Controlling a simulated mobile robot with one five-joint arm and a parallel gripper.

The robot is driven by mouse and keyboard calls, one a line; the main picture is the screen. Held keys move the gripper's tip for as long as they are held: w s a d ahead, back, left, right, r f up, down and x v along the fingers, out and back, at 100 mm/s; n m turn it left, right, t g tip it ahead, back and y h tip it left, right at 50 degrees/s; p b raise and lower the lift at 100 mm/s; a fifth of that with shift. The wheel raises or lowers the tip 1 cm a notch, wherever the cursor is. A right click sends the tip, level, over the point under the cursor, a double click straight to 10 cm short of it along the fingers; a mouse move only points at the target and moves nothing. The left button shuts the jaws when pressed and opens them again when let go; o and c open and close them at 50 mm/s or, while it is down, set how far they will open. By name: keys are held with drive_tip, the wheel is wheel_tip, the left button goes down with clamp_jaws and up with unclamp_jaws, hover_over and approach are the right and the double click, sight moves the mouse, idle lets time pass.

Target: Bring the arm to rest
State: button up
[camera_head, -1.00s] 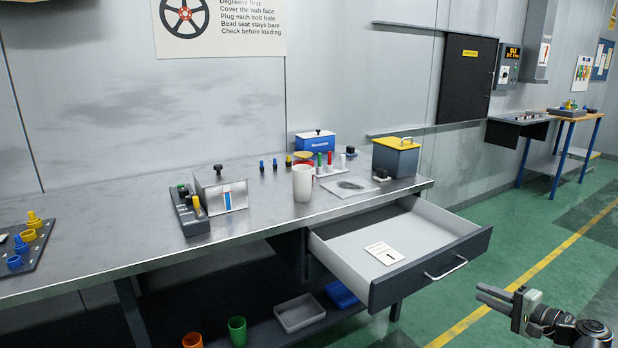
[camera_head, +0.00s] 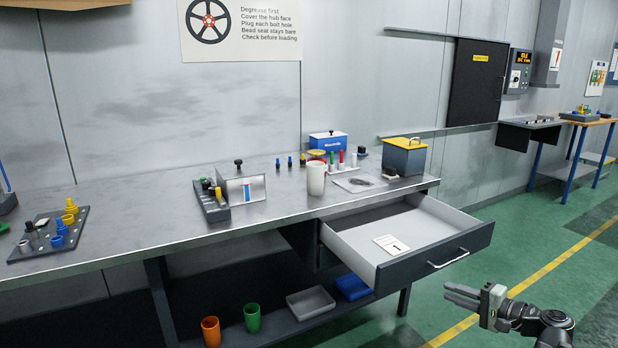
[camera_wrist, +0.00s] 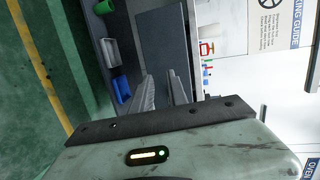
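My gripper (camera_head: 462,294) shows at the lower right of the head view, at the end of my dark arm. It hangs over the green floor, in front of and a little below the open drawer (camera_head: 478,237), apart from it. In the wrist view, the two grey fingers of my gripper (camera_wrist: 162,78) stand apart with a narrow gap. Nothing shows between them.
The metal bench (camera_head: 120,242) carries a white cup (camera_head: 317,178), a yellow-lidded box (camera_head: 404,157) and small parts. The open drawer sticks out toward me with a card (camera_head: 391,245) inside. Bins lie on the lower shelf (camera_head: 275,328). Green floor (camera_head: 560,225) is clear at the right.

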drive_tip(key=a+f+n+g, duration=0.3)
drive_tip(key=a+f, duration=0.1)
drive_tip(key=a, duration=0.8)
drive_tip(key=a+f+n+g, duration=0.3)
drive_tip(key=a+f+g, duration=0.1)
drive_tip(key=a, duration=0.8)
drive_tip(key=s+a+f+n+g+h, duration=0.45)
drive_tip(key=s+a+f, duration=0.2)
drive_tip(key=f, duration=0.25)
drive_tip(key=s+d+h+p, duration=0.25)
drive_tip(key=d+h, duration=0.25)
drive_tip(key=d, duration=0.3)
wheel_tip(320, 180, up, 26)
drive_tip(key=p, duration=2.5)
drive_tip(key=shift+s+f+g, duration=0.15)
drive_tip(key=shift+g, duration=0.2)
drive_tip(key=shift+d, duration=0.15)
